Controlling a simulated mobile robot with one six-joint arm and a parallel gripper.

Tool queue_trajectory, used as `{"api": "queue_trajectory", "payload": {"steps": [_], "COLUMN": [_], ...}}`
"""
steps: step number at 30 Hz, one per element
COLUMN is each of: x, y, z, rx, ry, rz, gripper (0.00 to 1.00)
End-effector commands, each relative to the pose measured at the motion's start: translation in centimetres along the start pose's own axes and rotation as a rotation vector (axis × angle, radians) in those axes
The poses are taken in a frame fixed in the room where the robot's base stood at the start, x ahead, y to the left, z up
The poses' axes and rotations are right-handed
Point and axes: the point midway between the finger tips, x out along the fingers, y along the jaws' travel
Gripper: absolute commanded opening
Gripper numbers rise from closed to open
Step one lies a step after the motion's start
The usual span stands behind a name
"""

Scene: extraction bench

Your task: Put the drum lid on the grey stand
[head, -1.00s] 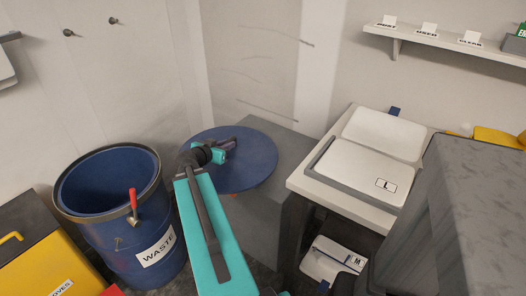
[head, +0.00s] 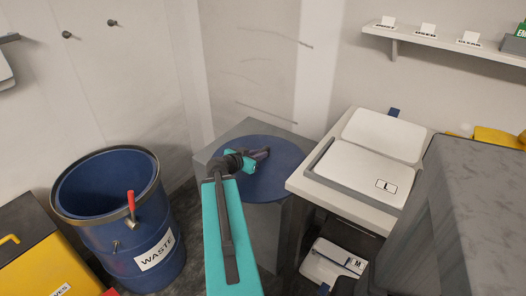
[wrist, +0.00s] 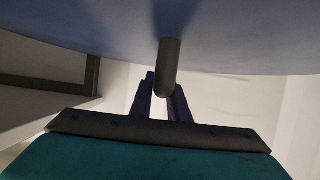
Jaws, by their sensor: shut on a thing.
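The drum lid (head: 288,178) is a round blue disc with a grey handle (wrist: 169,68). My gripper (head: 262,154) is shut on that handle, which shows between the two dark fingers (wrist: 161,92) in the wrist view. In the head view the lid lies level over the top of the grey stand (head: 228,143), toward its right side. The stand's back and left top surface shows bare. I cannot tell whether the lid touches the stand or hangs just above it. My gripper and arm hide part of the lid and stand.
The open blue waste drum (head: 150,225), with a red-handled clamp (head: 131,202), stands left of my arm. A white bench (head: 300,186) with a case marked L (head: 365,170) is close to the lid's right. A yellow bin (head: 35,262) is at lower left.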

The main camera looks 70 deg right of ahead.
Motion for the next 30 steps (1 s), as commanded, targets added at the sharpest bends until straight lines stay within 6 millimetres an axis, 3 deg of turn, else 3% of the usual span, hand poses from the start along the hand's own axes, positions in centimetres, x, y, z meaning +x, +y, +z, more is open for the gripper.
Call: {"api": "queue_trajectory", "payload": {"steps": [5,30], "x": [0.5,7.7], "y": [-0.2,-3.3], "z": [-0.2,-2.6], "rx": [0.000,-0.002], "ry": [0.004,0.003], "rz": [-0.004,-0.005], "gripper": [0.00,0.00]}}
